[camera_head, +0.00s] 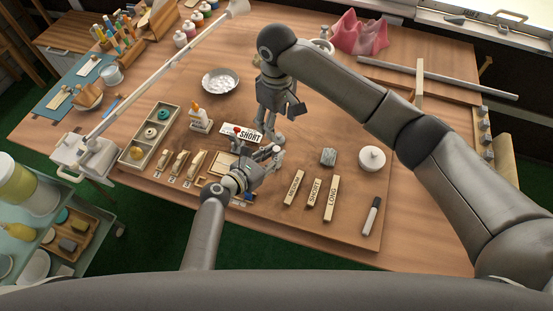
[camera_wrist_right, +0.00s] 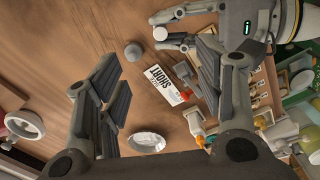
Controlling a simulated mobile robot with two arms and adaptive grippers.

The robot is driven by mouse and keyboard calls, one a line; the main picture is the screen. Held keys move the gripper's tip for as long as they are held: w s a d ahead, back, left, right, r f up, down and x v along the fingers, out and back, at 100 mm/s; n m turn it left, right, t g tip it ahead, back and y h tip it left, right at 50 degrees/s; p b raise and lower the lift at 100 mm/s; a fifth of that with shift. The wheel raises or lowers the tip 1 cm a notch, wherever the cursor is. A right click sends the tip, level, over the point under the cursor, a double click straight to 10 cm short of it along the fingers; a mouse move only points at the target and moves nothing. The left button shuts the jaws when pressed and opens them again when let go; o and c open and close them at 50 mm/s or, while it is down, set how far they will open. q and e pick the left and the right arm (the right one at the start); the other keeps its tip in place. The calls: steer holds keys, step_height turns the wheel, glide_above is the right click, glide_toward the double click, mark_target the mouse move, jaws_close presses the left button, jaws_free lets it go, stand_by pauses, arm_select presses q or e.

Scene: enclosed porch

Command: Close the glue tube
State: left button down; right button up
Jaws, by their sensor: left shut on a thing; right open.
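My left gripper (camera_head: 268,158) is low over the front middle of the bench. It is shut on a small white piece, which shows at its fingertips in the right wrist view (camera_wrist_right: 160,33). I cannot tell whether that piece is part of the glue tube. A small red piece, cap-like (camera_head: 237,130), is at the edge of a white label reading SHORT (camera_head: 250,136); it also shows in the right wrist view (camera_wrist_right: 186,95). My right gripper (camera_head: 272,138) points down just behind the left one. It is open, with nothing between its fingers (camera_wrist_right: 98,98).
A white bottle with an orange tip (camera_head: 200,120) stands left of the label. A bowl (camera_head: 220,82) is behind it. A compartment tray (camera_head: 150,137) is at left.

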step_height(320, 180, up, 8)
stand_by(0.4)
arm_select(q)
steer(key=c, duration=1.1)
jaws_free()
steer(key=shift+c, duration=0.2)
arm_select(e)
steer(key=shift+f, duration=0.1)
arm_select(q)
steer(key=shift+s, duration=0.1)
steer(key=v, duration=1.2)
